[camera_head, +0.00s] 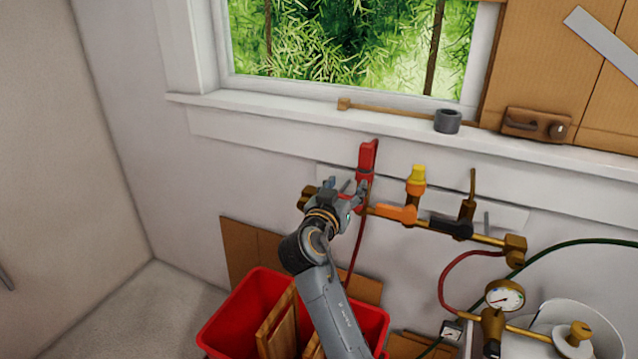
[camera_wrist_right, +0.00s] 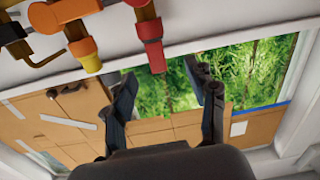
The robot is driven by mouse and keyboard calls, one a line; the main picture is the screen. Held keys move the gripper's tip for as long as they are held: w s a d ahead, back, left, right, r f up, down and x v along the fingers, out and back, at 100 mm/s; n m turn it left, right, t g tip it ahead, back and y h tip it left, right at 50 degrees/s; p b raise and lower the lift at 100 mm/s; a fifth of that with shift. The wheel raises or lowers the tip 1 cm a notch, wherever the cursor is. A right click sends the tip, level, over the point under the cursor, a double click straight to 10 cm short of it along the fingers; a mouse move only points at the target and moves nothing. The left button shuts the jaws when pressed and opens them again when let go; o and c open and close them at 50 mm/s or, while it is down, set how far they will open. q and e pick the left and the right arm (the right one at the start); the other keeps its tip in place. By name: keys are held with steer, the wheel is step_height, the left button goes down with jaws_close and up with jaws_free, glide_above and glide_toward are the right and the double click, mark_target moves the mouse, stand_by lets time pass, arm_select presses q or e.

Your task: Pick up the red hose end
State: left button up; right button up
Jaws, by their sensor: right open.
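The red hose end (camera_head: 367,158) stands upright at the left end of the brass wall rail, below the window sill. A thin red hose (camera_head: 358,240) hangs below it. My right gripper (camera_head: 347,190) is open at the lower left of the red end, and its fingers overlap the lower part of it in the head view. In the right wrist view the red end (camera_wrist_right: 152,52) appears above the gap between the two spread fingers (camera_wrist_right: 165,85), with nothing held between them. Whether a finger touches it I cannot tell. My left gripper is out of view.
Orange (camera_head: 396,213) and yellow-topped (camera_head: 416,180) fittings sit on the rail just right of the red end. A red crate (camera_head: 232,318) with wooden boards stands below my right arm. A gauge (camera_head: 505,296) and a white tank (camera_head: 592,318) are at lower right.

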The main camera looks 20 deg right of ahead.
mark_target(364, 155)
steer(key=shift+m+h, duration=0.5)
steer(key=shift+m, duration=0.2)
steer(key=w+d+r, duration=0.1)
steer(key=d, duration=0.1)
steer(key=w+d+r+p, duration=0.1)
steer(key=d, duration=0.1)
steer(key=w+d, duration=0.2)
steer(key=shift+w+d+r+p, duration=0.1)
steer(key=shift+d+r+p, duration=0.1)
steer(key=shift+r+p, duration=0.15)
steer(key=shift+w+d, duration=0.55)
steer(key=shift+w, duration=0.05)
steer(key=p+x, duration=0.1)
steer(key=x, duration=0.3)
steer(key=shift+w+f+p, duration=0.15)
steer(key=shift+f+p, duration=0.05)
steer(key=shift+p, duration=0.1)
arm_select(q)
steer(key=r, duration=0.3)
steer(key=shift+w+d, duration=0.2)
arm_select(e)
jaws_close()
